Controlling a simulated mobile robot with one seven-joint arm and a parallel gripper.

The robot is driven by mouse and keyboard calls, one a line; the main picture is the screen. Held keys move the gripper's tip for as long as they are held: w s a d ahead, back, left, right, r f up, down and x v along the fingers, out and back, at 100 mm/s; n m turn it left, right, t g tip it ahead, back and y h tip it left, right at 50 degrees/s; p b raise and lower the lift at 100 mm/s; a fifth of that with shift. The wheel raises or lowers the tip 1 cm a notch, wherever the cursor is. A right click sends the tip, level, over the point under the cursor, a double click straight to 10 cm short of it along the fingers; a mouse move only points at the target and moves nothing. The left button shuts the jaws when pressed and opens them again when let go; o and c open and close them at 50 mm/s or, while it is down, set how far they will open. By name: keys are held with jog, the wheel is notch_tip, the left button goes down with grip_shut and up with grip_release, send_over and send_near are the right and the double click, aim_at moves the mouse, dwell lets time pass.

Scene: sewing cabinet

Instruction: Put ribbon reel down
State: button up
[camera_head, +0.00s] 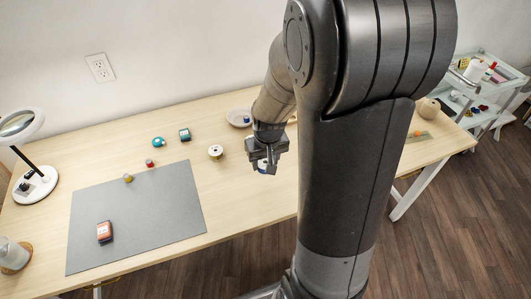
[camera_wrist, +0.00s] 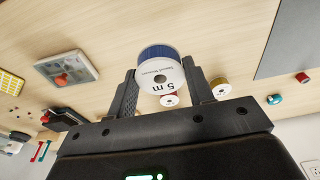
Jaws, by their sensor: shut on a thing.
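The ribbon reel (camera_wrist: 162,72) has blue ribbon and a white face marked "5 m". It is between the two fingers of my gripper (camera_wrist: 160,76) in the wrist view, and the fingers are shut on it. In the head view my gripper (camera_head: 265,160) points down over the bare wood right of the grey mat, with a little of the reel (camera_head: 263,167) showing beneath it. I cannot tell whether the reel touches the table.
A white-and-gold reel (camera_head: 215,152) stands left of my gripper on the table (camera_head: 235,205). A dish (camera_head: 239,117) is behind. Teal, dark and red small items lie farther left, near the grey mat (camera_head: 140,210). Bare wood lies in front of my gripper.

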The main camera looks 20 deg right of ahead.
jog(key=w+d, duration=0.5)
jog(key=d, duration=0.7)
jog(key=w+d, duration=0.6)
jog(key=d, duration=0.6)
jog(key=w+a+f, duration=0.4)
jog(key=w+a, duration=0.1)
jog(key=w+a+f, duration=0.2)
jog(key=w, duration=0.1)
jog(key=shift+w+a+f, duration=0.2)
jog(key=shift+a+f, duration=0.1)
jog(key=shift+f, duration=2.1)
jog(key=o, duration=0.9)
jog(key=shift+f, duration=0.15)
jog(key=shift+o, duration=0.2)
